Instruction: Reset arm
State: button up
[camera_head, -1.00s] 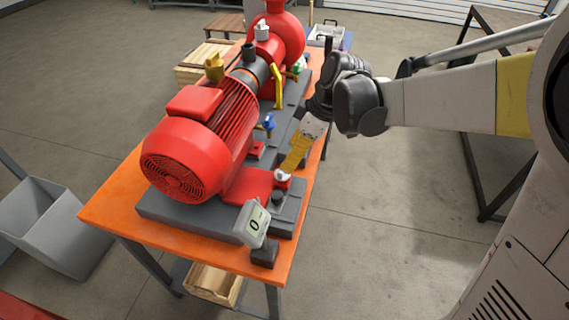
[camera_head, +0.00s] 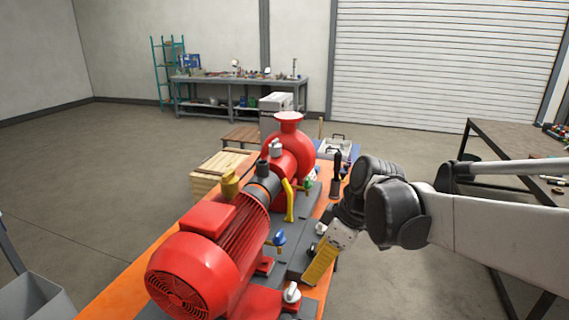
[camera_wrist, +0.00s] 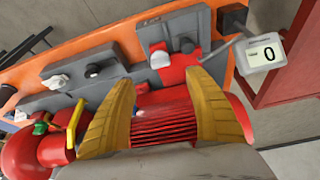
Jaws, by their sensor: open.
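My gripper (camera_head: 318,264) hangs at the right side of the red pump skid, above the grey base plate, in the head view. In the wrist view its two yellow fingers (camera_wrist: 160,108) stand wide apart with nothing between them but the view of the motor behind. The red motor (camera_head: 208,262) with its ribbed housing lies on the orange table (camera_head: 128,278). The ribs show between the fingers in the wrist view. The red pump (camera_head: 291,150) stands at the far end. My arm reaches in from the right.
A blue-handled valve (camera_head: 279,238), a yellow lever (camera_head: 288,200) and a white knob (camera_head: 291,292) stand near my gripper. A display (camera_wrist: 262,54) reading 0 shows in the wrist view. A dark table (camera_head: 515,140) is at right; a workbench (camera_head: 240,82) stands behind. Floor lies open at left.

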jog(key=s+d+m+t+h, duration=0.4)
jog(key=s+d+m, duration=0.6)
jog(key=s, duration=0.5)
jog(key=shift+r+m+t, duration=0.15)
jog(key=shift+m+t, duration=0.45)
jog(key=shift+m, duration=0.8)
